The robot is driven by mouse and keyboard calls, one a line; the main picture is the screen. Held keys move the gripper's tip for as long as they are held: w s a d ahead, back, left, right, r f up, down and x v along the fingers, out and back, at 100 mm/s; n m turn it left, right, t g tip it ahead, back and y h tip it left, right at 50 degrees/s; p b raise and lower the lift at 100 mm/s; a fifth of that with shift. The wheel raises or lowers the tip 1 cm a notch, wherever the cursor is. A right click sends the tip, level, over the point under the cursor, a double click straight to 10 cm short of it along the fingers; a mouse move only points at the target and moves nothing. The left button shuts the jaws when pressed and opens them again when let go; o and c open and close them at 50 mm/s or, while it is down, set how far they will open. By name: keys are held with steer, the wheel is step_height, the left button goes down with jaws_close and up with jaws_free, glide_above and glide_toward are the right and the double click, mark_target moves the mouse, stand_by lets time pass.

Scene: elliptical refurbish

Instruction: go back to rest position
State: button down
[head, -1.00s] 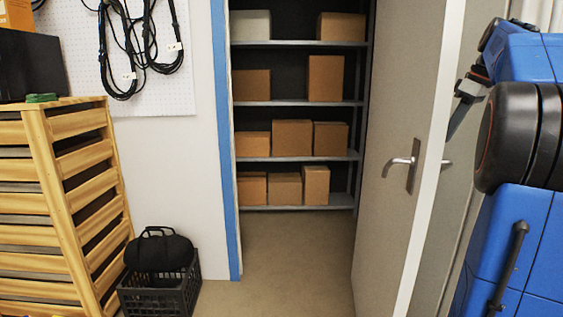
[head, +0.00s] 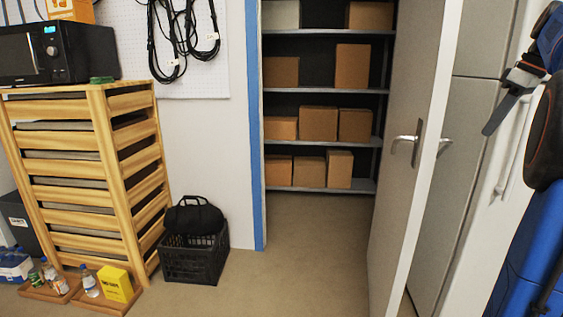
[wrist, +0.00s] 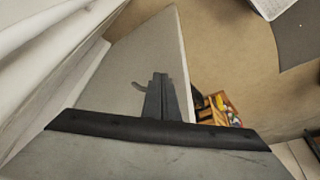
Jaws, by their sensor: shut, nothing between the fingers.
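My gripper (head: 490,128) shows at the right edge of the head view, dark and pointing down and left, in front of a tall grey cabinet. In the wrist view its two dark fingers (wrist: 160,82) are together with nothing between them. My blue and black arm fills the right edge of the head view. The gripper appears clear of the open door (head: 415,140) and its handle.
An open doorway shows shelves (head: 320,90) with several cardboard boxes. On the left stand a wooden drawer rack (head: 105,95), a microwave (head: 60,52), a black crate (head: 190,265) and floor trays (head: 120,303) with bottles and a yellow box. The middle floor is clear.

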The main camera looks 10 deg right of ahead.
steer(key=s+a+f+m, duration=0.15)
steer(key=a+f, duration=0.25)
steer(key=a, duration=0.4)
steer(key=s+a+f+m+h, duration=0.1)
steer(key=s+a+f, duration=0.25)
steer(key=a, duration=0.45)
steer(key=s+a+f+m, duration=0.1)
steer(key=a+f, duration=0.4)
steer(key=a, duration=0.4)
steer(key=s+a+f, duration=0.4)
steer(key=s+f, duration=0.1)
steer(key=f, duration=0.2)
steer(key=s+a+f+m, duration=0.1)
steer(key=s+a+f, duration=0.2)
steer(key=s+f, duration=0.2)
steer(key=s+a+f+t, duration=0.1)
steer(key=s+a+f, duration=0.3)
steer(key=f, duration=0.4)
steer(key=shift+s+a+f+m+h, duration=0.3)
steer(key=shift+s+m+h, duration=0.1)
steer(key=shift+s, duration=0.2)
